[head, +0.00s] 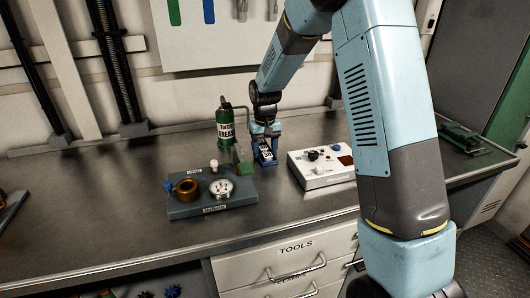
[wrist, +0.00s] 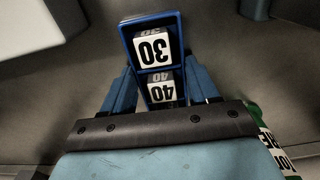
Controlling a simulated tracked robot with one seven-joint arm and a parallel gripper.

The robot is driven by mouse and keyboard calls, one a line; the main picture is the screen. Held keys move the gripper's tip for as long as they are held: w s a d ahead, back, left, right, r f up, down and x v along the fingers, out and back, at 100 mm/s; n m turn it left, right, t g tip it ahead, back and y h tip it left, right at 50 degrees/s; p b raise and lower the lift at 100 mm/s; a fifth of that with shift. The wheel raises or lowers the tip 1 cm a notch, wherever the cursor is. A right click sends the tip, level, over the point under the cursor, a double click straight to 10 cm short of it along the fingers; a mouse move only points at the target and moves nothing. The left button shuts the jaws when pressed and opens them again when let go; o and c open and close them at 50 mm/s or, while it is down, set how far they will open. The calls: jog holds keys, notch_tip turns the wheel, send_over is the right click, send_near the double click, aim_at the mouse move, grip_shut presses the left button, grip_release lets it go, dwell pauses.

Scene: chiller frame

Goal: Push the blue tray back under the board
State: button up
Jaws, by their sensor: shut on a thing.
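The blue tray (head: 268,160) stands on the workbench between a grey board (head: 240,196) and a white panel box. In the wrist view, the narrow tray (wrist: 128,42) holds black-and-white blocks marked 30 and 40. My gripper (head: 264,137) reaches down to the tray from behind. In the wrist view, my gripper (wrist: 157,80) is shut on the tray, with one blue finger along each side of its near end. The grey board carries a brass ring, a round gauge and a blue knob. The tray's underside is hidden.
A green can (head: 225,120) stands close left of my gripper. The white panel box (head: 322,180) with knobs is close right of the tray. A white tool board (head: 200,45) hangs on the wall.

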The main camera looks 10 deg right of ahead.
jog(key=shift+w+d, duration=0.3)
jog(key=shift+w, duration=0.7)
jog(key=shift+w+d, duration=0.35)
jog(key=shift+w, duration=0.7)
jog(key=shift+w+d, duration=0.3)
jog(key=shift+w, duration=0.7)
jog(key=shift+w+d, duration=0.35)
jog(key=shift+w, duration=0.75)
jog(key=shift+w+d, duration=0.3)
jog(key=shift+w, duration=0.75)
jog(key=shift+w+d, duration=0.35)
jog(key=shift+w, duration=0.75)
jog(key=o, duration=0.5)
jog(key=shift+o, duration=0.2)
jog(key=shift+r, duration=0.1)
